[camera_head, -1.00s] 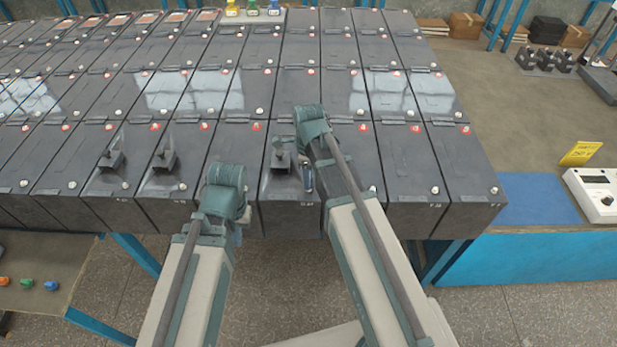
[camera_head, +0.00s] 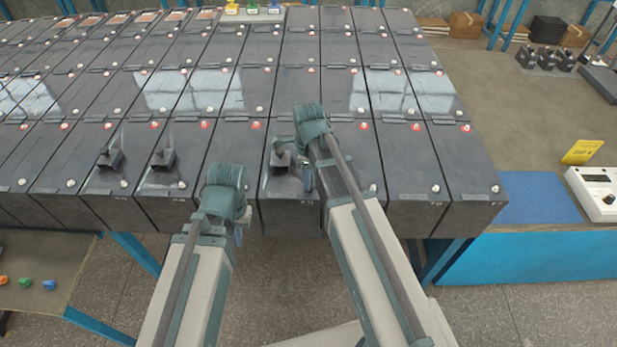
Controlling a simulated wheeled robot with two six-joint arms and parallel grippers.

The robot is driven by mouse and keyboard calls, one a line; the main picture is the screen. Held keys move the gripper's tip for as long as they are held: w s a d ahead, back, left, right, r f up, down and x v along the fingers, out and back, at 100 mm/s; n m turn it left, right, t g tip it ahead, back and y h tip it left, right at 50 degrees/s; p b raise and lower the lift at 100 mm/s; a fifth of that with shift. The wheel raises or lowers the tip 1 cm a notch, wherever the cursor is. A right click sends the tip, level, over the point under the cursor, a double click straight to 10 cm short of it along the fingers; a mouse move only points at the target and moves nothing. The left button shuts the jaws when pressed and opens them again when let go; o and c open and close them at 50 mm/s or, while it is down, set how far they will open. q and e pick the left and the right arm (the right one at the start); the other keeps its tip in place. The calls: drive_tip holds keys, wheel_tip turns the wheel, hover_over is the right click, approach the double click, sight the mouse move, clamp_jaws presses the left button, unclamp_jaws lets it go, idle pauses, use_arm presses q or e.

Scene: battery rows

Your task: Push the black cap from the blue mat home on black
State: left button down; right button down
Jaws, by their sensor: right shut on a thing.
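My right gripper (camera_head: 308,180) is over the front row of batteries, just right of a black block with a post (camera_head: 281,160) on one battery. It is shut on the black cap, which my own wrist and arm mostly hide. I cannot tell how far the cap sits on anything. The blue mat (camera_head: 538,198) at the right is bare. My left gripper (camera_head: 239,236) hangs at the front edge of the battery row, apart from the block; its fingers are too hidden to read.
Two similar black blocks stand on front batteries to the left, one of them here (camera_head: 162,158). A white meter (camera_head: 597,192) and yellow sign (camera_head: 582,152) stand beside the mat. Coloured caps (camera_head: 26,283) lie on a lower bench at left.

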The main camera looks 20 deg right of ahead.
drive_tip(key=shift+f+b, duration=0.35)
drive_tip(key=shift+f, duration=0.05)
idle(0.5)
drive_tip(key=shift+c, duration=0.3)
unclamp_jaws()
drive_tip(key=shift+r+p, duration=3.55)
